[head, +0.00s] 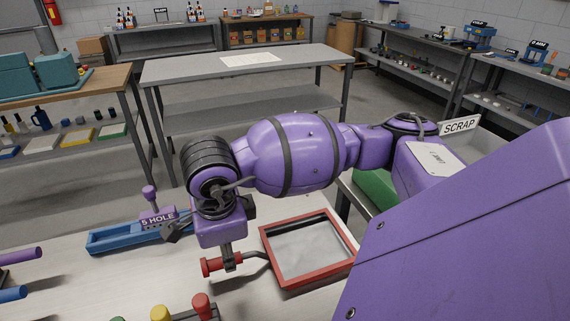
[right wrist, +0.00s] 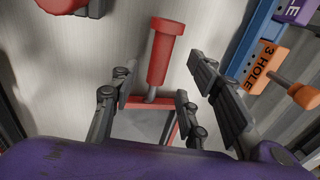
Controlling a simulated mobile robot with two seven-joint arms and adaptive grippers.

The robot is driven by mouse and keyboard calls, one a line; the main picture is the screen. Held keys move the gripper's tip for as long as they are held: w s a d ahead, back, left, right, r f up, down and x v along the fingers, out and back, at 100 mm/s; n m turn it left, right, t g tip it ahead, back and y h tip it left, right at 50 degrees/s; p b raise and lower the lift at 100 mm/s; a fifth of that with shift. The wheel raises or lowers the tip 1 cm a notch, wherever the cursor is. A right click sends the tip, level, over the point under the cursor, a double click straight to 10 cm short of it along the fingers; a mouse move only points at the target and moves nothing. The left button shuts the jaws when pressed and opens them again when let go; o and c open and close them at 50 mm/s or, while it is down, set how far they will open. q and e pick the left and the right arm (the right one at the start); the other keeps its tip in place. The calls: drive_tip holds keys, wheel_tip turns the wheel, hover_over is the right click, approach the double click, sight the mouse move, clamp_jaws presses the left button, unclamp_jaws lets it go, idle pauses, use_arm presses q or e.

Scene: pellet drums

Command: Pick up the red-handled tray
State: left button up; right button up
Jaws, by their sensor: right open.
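The red-handled tray (head: 291,281) lies on the light table in the head view: a red square frame around a grey mesh-like bottom. A bent metal rod joins it to a red cylindrical handle (head: 213,266) on its left. My right gripper (head: 230,260) points down at the handle. In the right wrist view the red handle (right wrist: 162,55) shows between the spread fingers of my right gripper (right wrist: 160,72), with a gap on each side. The gripper is open and empty. Part of the tray is hidden at the bottom of that view. My left gripper is not in view.
A blue tray (head: 125,240) with a purple "5 HOLE" label (head: 158,219) lies to the left. Red (head: 202,306) and yellow (head: 160,313) knobs stand at the front edge. A green bin (head: 375,188) and a "SCRAP" sign (head: 459,125) are behind my right arm.

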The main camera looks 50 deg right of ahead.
drive_tip(key=f, duration=0.3)
drive_tip(key=w+f, duration=0.1)
drive_tip(key=f, duration=0.1)
drive_tip(key=shift+f+p, duration=0.2)
drive_tip(key=shift+p, duration=0.1)
drive_tip(key=shift+c, duration=0.3)
clamp_jaws()
